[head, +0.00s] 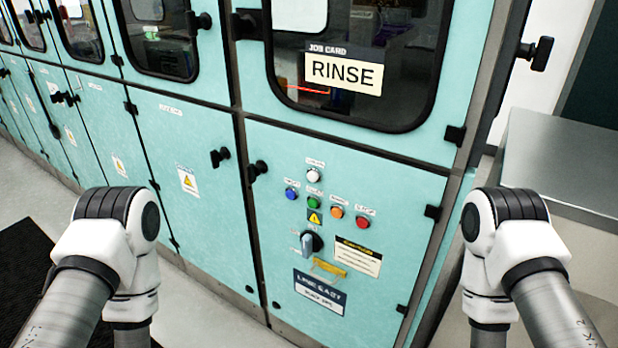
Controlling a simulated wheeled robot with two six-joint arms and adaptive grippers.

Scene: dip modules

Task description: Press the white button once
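The white button (313,175) is the topmost of a small group of buttons on the teal cabinet's lower door, under a small label. Below it are a blue button (292,194), a green button (313,202), an orange button (336,211) and a red button (362,221). My two arms show at the lower left and lower right, apart from the panel. Neither gripper shows in the head view. Nothing covers the white button.
A rotary switch (311,242) and a yellow part (329,268) sit below the buttons. A "RINSE" job card (344,74) is on the window above. Black door latches (257,170) stick out. A grey metal counter (565,165) stands at right. A dark mat (30,270) lies at left.

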